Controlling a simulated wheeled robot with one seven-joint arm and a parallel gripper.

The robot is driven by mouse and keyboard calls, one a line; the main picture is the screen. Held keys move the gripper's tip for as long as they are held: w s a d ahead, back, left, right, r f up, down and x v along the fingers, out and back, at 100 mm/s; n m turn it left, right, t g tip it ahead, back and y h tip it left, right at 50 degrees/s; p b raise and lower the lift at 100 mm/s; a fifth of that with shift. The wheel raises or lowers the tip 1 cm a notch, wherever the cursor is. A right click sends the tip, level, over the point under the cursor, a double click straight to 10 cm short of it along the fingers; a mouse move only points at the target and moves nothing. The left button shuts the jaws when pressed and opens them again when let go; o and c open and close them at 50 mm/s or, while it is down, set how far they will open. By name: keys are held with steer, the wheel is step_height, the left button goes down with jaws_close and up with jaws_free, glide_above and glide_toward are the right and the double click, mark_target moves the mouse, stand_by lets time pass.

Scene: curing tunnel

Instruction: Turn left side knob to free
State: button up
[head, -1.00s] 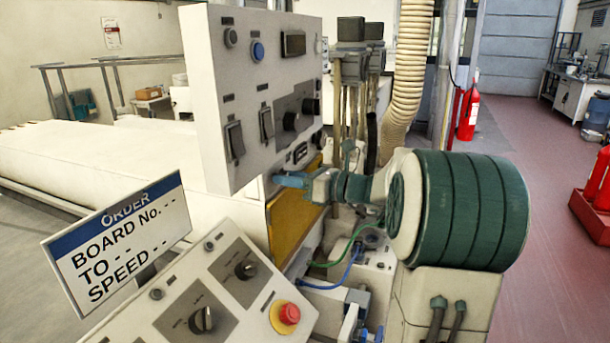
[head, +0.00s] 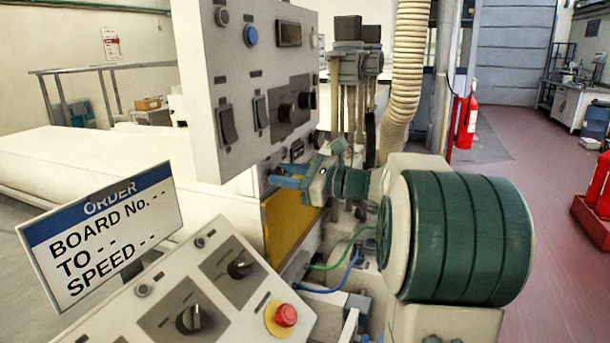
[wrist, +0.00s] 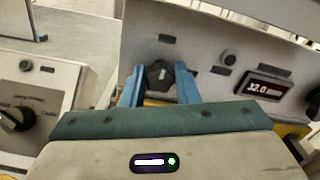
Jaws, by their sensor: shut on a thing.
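A black knob (wrist: 160,76) sits on a pale panel in the wrist view. The two blue fingers of my gripper (wrist: 160,84) stand on either side of it and are shut on it. In the head view my gripper (head: 282,176) is at the lower right edge of the upright panel (head: 212,150), with its fingers pointing left. The knob is hidden there. Its pointer setting and any label for free are too small to read.
The sloping console (head: 150,290) with dark knobs and a red button (head: 286,315) lies below my gripper. The ORDER sign (head: 100,235) stands at left. A display reading 32.0 (wrist: 264,87) is right of the gripped knob. Cables run below my arm.

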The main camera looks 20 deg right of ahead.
stand_by(0.4)
steer(key=o, duration=1)
steer(key=shift+a, duration=0.1)
steer(key=shift+s, duration=0.15)
steer(key=shift+w+d+b+v, duration=0.1)
steer(key=shift+b+v, duration=0.1)
steer(key=shift+v, duration=3.3)
steer(key=shift+w+d+b+v, duration=0.1)
steer(key=shift+d+b+v, duration=0.05)
steer(key=shift+v, duration=3.3)
steer(key=shift+s+a+r, duration=0.15)
